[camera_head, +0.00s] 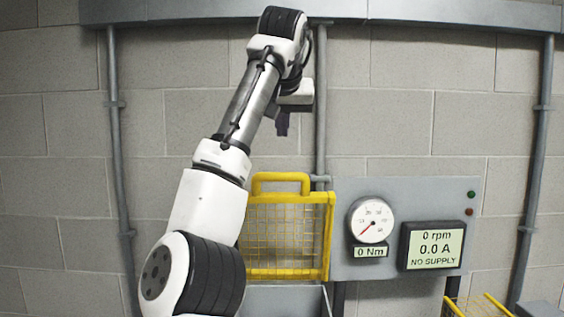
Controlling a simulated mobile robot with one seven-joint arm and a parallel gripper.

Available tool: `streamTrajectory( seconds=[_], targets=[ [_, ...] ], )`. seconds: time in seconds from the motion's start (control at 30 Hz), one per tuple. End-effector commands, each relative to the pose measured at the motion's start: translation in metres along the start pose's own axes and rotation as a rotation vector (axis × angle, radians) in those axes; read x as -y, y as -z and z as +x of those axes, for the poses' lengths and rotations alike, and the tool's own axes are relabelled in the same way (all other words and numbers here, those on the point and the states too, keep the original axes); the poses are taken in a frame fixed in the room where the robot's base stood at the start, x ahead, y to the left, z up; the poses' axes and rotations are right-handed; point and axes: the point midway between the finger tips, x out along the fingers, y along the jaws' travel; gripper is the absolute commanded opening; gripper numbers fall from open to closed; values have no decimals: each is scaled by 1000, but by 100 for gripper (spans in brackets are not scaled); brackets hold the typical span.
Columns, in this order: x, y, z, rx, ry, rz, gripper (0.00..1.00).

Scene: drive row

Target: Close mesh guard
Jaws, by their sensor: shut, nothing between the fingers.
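The yellow mesh guard (285,236) stands upright in front of the wall, left of the gauge panel. It has a yellow frame with a handle loop (281,178) on its top edge. My arm covers its left side. My gripper (282,130) hangs down above the guard's handle in the picture, with its dark fingers shut and empty. It is apart from the guard. I cannot tell its depth relative to the guard.
A grey panel (405,195) carries a round gauge (370,221) and a display (432,246) reading 0 rpm, 0.0 A, NO SUPPLY. Another yellow mesh piece (478,306) shows at the bottom right. Vertical pipes (533,160) run along the block wall.

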Motion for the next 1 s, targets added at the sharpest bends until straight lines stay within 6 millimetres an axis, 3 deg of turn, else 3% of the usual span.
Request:
streamTrajectory(
  seconds=[0.17,0.5,0.7,1.0],
  targets=[
    [1,0,26,4,1,0,0],
    [1,2,99,3,0,0,0],
    [2,-21,90,0,2,2,0],
    [1,-37,84,0,0,1,0]
  ],
)
